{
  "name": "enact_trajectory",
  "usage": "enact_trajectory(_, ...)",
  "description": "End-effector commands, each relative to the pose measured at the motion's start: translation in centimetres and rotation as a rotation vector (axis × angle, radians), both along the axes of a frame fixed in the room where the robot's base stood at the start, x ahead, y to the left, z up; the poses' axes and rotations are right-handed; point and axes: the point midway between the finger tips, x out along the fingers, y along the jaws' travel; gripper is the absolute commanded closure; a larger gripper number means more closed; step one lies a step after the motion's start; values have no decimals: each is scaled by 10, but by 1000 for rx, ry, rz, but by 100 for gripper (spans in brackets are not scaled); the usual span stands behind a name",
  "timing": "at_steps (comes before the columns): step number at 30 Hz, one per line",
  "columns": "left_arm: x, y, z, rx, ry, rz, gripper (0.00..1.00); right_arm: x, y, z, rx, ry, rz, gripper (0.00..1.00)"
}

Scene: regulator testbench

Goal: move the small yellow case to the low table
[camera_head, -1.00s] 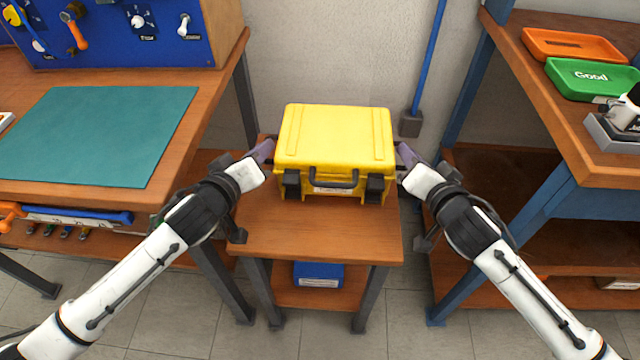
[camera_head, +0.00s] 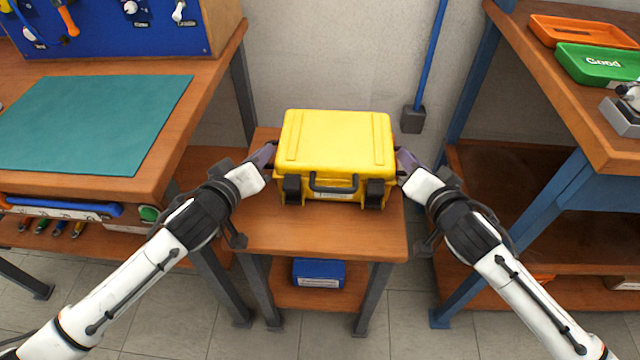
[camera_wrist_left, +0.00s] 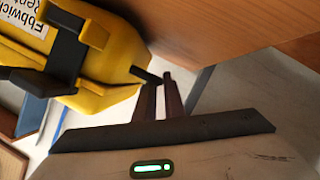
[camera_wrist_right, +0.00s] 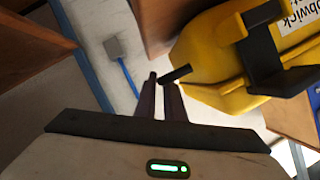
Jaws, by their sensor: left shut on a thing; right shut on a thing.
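The small yellow case (camera_head: 337,140) is upright over the low wooden table (camera_head: 320,238), with its dark handle and two latches facing me. I cannot tell whether its underside touches the tabletop. My left gripper (camera_head: 271,158) is shut on the case's left side, at a short dark lug that shows in the left wrist view (camera_wrist_left: 146,76). My right gripper (camera_head: 401,162) is shut on the case's right side, at a similar dark lug seen in the right wrist view (camera_wrist_right: 176,74). Part of a white label shows on the case front.
A workbench with a teal mat (camera_head: 95,120) stands at left, close to the low table. A taller wooden bench at right holds a green tray (camera_head: 600,65) and an orange tray (camera_head: 580,31). A blue box (camera_head: 318,273) sits on the low table's shelf. The tabletop front is clear.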

Motion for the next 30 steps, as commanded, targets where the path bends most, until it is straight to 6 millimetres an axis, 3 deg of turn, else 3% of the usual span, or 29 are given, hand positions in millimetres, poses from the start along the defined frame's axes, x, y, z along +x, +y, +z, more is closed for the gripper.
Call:
enact_trajectory(3,1,-2,-6,-4,-9,-4,100,1,1,-6,4,-7,2,100)
enact_trajectory(4,0,-1,-9,-2,-1,-2,89,0,1,-9,3,1,0,89)
enact_trajectory(7,0,-1,-7,-1,0,-2,72,0,1,-7,2,1,1,72)
enact_trajectory(20,-9,2,-5,-1,1,-1,72,0,0,-7,0,0,0,72)
enact_trajectory(30,-71,17,16,-2,3,-2,72,0,0,-7,0,0,0,72)
